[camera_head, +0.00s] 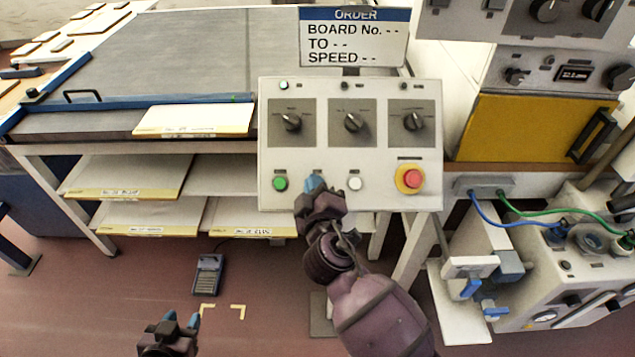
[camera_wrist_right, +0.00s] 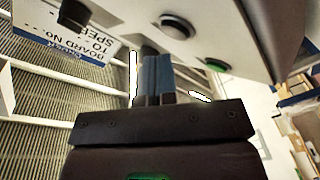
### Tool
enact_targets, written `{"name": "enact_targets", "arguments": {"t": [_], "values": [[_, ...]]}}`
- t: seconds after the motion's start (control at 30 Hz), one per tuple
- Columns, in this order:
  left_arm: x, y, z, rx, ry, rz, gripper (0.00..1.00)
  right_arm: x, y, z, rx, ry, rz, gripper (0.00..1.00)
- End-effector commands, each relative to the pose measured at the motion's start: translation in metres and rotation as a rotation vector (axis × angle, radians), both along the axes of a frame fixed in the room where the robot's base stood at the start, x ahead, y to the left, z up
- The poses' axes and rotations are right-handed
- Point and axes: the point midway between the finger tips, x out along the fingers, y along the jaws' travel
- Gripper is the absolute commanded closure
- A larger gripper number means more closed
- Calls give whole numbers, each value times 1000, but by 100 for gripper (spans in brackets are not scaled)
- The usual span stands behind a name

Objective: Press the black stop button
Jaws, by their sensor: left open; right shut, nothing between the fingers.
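The light grey control panel (camera_head: 310,150) faces me in the head view. Its lower row shows a green button (camera_head: 280,184), a white button (camera_head: 355,184) and a red mushroom button on yellow (camera_head: 411,178). My right gripper (camera_head: 315,184) is shut and empty, its blue fingertips in front of the panel between green and white, hiding what is there. The right wrist view shows a black button (camera_wrist_right: 178,25) in a silver ring, just beyond the fingertips (camera_wrist_right: 152,58), and the green button (camera_wrist_right: 215,65). I cannot tell whether the fingertips touch anything. My left gripper (camera_head: 182,319) is open and empty, low over the floor.
Three rotary knobs, one of them the middle knob (camera_head: 353,123), sit above the buttons. An order sign (camera_head: 354,40) stands on top of the panel. A conveyor (camera_head: 180,60) runs at left and a yellow-doored unit (camera_head: 530,128) stands at right.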

Motion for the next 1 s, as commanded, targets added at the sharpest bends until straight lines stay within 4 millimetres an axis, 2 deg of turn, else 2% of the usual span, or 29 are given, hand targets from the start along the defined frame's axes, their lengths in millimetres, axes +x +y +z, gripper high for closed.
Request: {"name": "enact_targets", "arguments": {"t": [1.0], "values": [[-4,1,-4,0,10,2,57,0,0,0,0,0,0,100]]}}
